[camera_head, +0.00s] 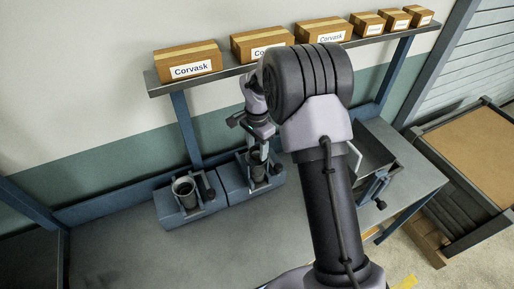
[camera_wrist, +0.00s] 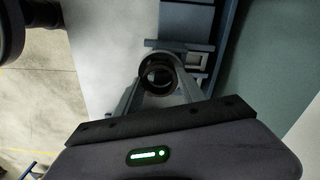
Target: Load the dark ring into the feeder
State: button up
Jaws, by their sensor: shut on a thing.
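My gripper (camera_wrist: 160,82) is shut on the dark ring (camera_wrist: 160,64), which shows between the fingertips in the wrist view with its round opening facing the camera. In the head view my gripper (camera_head: 260,160) points down over the right one of two blue machine units (camera_head: 236,183), at its cup-like holder. I cannot tell whether the ring is inside this holder or just above it. The left blue unit (camera_head: 166,209) has an upright grey cup (camera_head: 186,190) with an open top. The pictures do not make clear which unit is the feeder.
The units stand on a grey workbench (camera_head: 260,235), clear at the front. A shelf (camera_head: 215,77) with several Corvask boxes (camera_head: 188,63) runs above the back. A metal bin (camera_head: 372,150) stands on the right of the bench. My arm hides the area between.

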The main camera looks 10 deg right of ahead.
jog(key=shift+f+b, duration=0.3)
jog(key=shift+f, duration=0.1)
jog(key=o, duration=1.6)
jog(key=shift+c, duration=0.2)
jog(key=shift+r, duration=0.1)
notch_tip(320, 180, up, 17)
jog(key=p, duration=0.2)
jog(key=shift+r, duration=0.15)
jog(key=shift+s, duration=0.1)
